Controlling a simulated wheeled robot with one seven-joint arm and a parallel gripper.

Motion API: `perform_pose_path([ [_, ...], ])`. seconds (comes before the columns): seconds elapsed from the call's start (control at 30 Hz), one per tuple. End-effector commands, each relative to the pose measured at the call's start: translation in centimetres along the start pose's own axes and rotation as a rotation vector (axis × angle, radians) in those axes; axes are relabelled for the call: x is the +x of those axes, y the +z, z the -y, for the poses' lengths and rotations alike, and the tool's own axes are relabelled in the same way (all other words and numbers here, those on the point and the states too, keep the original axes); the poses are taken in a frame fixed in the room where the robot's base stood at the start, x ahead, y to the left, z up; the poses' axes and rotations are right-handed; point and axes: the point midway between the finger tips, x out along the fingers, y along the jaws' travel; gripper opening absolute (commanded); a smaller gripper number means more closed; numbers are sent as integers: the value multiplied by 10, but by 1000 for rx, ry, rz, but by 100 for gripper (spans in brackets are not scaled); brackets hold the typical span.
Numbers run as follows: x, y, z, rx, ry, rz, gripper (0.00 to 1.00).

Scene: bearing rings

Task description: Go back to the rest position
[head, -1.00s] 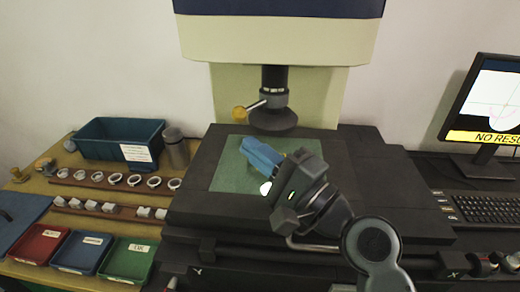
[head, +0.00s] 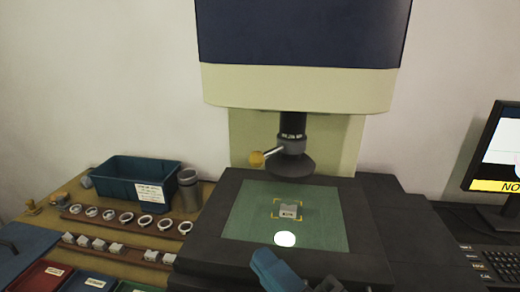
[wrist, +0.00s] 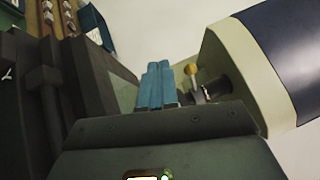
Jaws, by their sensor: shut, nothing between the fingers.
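My gripper (head: 275,272) is at the bottom edge of the head view, in front of the measuring machine's stage. Its blue fingers also show in the wrist view (wrist: 155,85), closed together with nothing between them. A bright white light spot (head: 285,239) lies on the mat between the block and my gripper. Most of my arm is out of the head view.
The machine's lens column (head: 293,150) hangs above the stage (head: 215,215), with a yellow-knobbed lever (head: 257,158). At left are a blue bin (head: 122,180), a metal cylinder (head: 188,190), rows of rings (head: 126,217) and blocks (head: 117,248), and coloured trays (head: 40,275). A monitor (head: 495,160) and keyboard (head: 500,262) stand right.

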Motion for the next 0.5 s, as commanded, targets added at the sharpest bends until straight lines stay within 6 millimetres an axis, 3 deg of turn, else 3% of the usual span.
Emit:
perform_pose_path([
  [0.23, -88, -29, -53, -296, 167, -250, 0],
  [0.5, -202, -37, -79, -731, 423, -430, 0],
])
